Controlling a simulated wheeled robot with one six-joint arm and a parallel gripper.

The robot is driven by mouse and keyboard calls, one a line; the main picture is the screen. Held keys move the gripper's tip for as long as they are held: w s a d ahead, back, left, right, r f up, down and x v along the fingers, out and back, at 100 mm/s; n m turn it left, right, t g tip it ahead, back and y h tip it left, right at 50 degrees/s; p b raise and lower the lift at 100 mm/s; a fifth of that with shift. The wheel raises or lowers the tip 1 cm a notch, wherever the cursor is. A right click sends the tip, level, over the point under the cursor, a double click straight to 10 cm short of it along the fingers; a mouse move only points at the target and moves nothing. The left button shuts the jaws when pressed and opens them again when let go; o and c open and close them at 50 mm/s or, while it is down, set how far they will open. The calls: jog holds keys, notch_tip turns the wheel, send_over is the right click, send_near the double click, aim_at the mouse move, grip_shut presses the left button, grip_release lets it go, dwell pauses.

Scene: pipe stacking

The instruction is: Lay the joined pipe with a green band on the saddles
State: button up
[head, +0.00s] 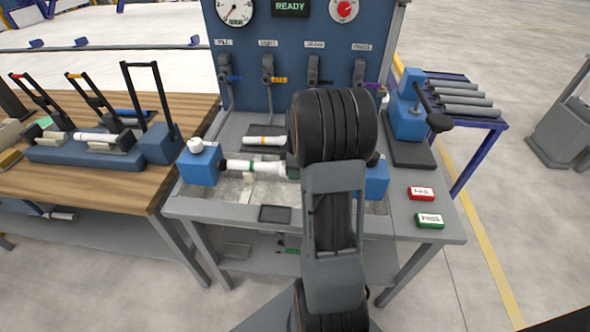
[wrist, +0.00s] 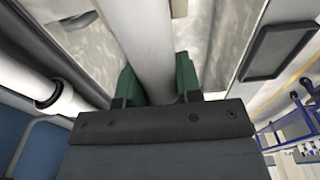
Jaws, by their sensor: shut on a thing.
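A white pipe with a green band (head: 270,169) lies level between two blue blocks on the grey test bench, left (head: 199,166) and right (head: 376,179). My arm hides its right part. In the wrist view, my gripper (wrist: 158,82) has its green-padded fingers shut on a pale pipe (wrist: 150,40), which runs away from the camera. This fits the green-banded pipe, though no band shows there. In the head view the fingers are hidden behind my arm. I cannot pick out the saddles with certainty.
A white pipe with an orange band (head: 264,141) lies behind. A blue panel (head: 290,70) with gauges and valves rises at the back, its display reading READY. A wooden bench (head: 95,185) with a clamp fixture stands left. A rack of grey bars (head: 465,100) stands right, beyond a blue lever device (head: 408,112).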

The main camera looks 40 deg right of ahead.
jog(key=shift+d+f, duration=0.1)
jog(key=shift+f, duration=0.05)
jog(key=o, duration=1)
jog(key=shift+s, duration=0.1)
jog(key=shift+o, duration=0.2)
notch_tip(320, 180, up, 14)
jog(key=shift+s+d+p, duration=0.3)
jog(key=shift+p, duration=0.1)
jog(key=shift+f, duration=0.1)
